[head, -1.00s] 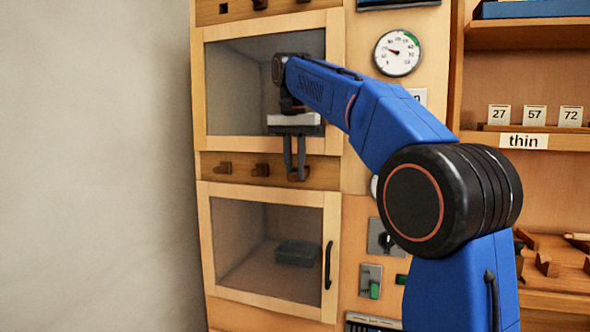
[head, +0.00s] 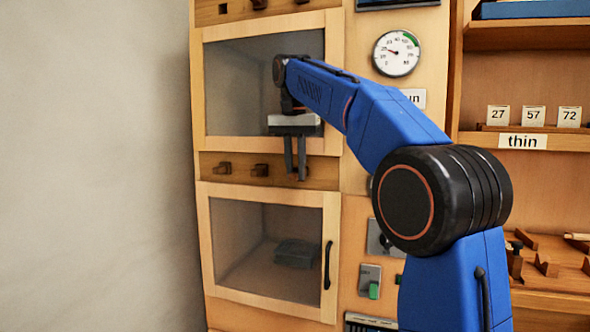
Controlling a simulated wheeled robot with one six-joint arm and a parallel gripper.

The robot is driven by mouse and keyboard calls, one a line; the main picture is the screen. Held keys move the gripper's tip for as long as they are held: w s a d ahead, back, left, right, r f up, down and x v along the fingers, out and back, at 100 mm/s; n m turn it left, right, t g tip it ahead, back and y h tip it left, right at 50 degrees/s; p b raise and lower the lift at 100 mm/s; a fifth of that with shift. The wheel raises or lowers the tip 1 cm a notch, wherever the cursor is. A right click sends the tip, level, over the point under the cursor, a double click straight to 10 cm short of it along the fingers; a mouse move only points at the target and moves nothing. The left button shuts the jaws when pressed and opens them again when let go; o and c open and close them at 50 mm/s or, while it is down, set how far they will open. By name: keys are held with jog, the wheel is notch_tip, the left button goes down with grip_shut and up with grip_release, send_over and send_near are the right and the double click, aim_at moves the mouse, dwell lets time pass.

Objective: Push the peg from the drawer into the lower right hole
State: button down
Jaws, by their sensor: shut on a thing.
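My gripper (head: 295,177) points down in front of the wooden rail (head: 240,183) between the upper and lower glazed doors. It is shut on a dark brown peg (head: 295,172) at the rail's right end, the lower right position. The fingers hide much of this peg, and how deep it sits in its hole cannot be told. Two similar pegs, a left one (head: 222,168) and a middle one (head: 260,170), stick out of the same rail.
The upper glazed door (head: 235,85) is behind my gripper. The lower door (head: 230,240) is closed, with a dark handle (head: 328,265) and a grey block (head: 297,254) inside. A round gauge (head: 397,53) and a shelf with number cards (head: 535,116) are to the right.

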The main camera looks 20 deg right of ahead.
jog(key=shift+w+d, duration=0.4)
jog(key=shift+w, duration=0.1)
dwell(0.4)
jog(key=c, duration=1.6)
grip_release()
